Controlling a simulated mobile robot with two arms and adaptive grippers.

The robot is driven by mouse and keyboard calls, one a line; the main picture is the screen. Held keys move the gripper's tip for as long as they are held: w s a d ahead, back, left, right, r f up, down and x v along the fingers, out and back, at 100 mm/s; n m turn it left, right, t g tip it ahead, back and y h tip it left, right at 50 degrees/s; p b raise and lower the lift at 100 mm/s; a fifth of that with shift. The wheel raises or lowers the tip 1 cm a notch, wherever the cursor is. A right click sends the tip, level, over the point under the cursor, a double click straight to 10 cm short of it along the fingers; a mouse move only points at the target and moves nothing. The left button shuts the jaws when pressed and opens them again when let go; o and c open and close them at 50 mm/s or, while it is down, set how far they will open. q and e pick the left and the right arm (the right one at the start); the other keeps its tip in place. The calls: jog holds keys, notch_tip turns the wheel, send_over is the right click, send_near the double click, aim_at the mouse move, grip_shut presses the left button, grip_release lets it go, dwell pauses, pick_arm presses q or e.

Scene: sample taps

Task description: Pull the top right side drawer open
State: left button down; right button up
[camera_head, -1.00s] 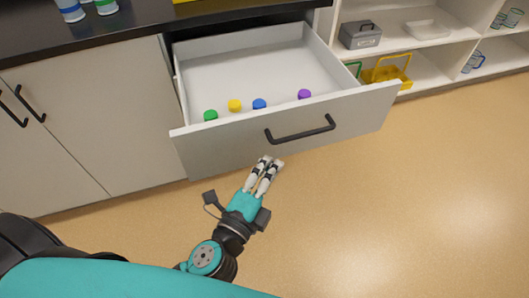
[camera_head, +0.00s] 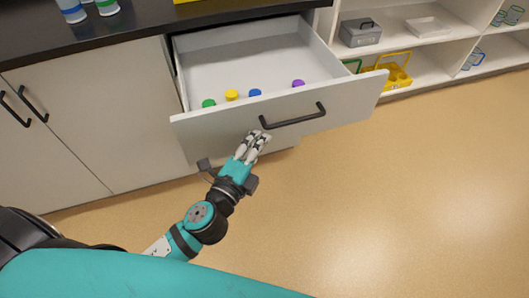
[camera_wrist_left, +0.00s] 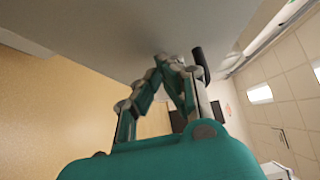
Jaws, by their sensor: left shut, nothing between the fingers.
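The top drawer (camera_head: 190,135) stands pulled out, with a pale grey front and a black bar handle (camera_head: 293,117). My left gripper (camera_head: 258,137) is at its front, just below the left end of the handle. In the left wrist view its fingertips (camera_wrist_left: 173,62) are together and empty, against or very near the drawer front (camera_wrist_left: 130,35). The handle (camera_wrist_left: 201,65) shows there beside the fingers, not between them. Whether the fingertips touch the front is hard to tell. My right gripper is not in view.
Green (camera_head: 208,103), yellow (camera_head: 232,95), blue (camera_head: 255,92) and purple (camera_head: 298,84) caps lie in the drawer near its front. Cupboard doors (camera_head: 85,125) are at left. A shelf unit (camera_head: 440,60) with boxes and a yellow basket stands at right. The floor (camera_head: 400,200) is clear.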

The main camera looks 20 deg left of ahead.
pick_arm(q)
jog(key=shift+w+a+f, duration=0.1)
jog(key=shift+w+a, duration=0.35)
jog(key=shift+w, duration=0.15)
jog(key=s+a, duration=0.2)
jog(key=s, duration=1)
jog(key=s+d+f+n+g+y+p, duration=0.15)
jog(key=f+n+g+p, duration=0.3)
jog(key=f, duration=0.85)
jog(key=s+d+f+n+g+p, duration=0.1)
jog(key=s+f+n+g+p, duration=0.3)
jog(key=f, duration=1)
jog(key=s+a+f+n+g+p, duration=0.2)
jog(key=s+a+f+n+g, duration=0.2)
jog(key=s+f, duration=0.3)
jog(key=s+a+f+n+g+y+p, duration=0.1)
jog(key=s+a+f+n+g+p, duration=0.2)
jog(key=s+f, duration=0.5)
jog(key=s+a+n+g, duration=0.1)
jog(key=s+a+n, duration=0.1)
jog(key=s, duration=0.3)
jog(key=shift+s+f, duration=0.15)
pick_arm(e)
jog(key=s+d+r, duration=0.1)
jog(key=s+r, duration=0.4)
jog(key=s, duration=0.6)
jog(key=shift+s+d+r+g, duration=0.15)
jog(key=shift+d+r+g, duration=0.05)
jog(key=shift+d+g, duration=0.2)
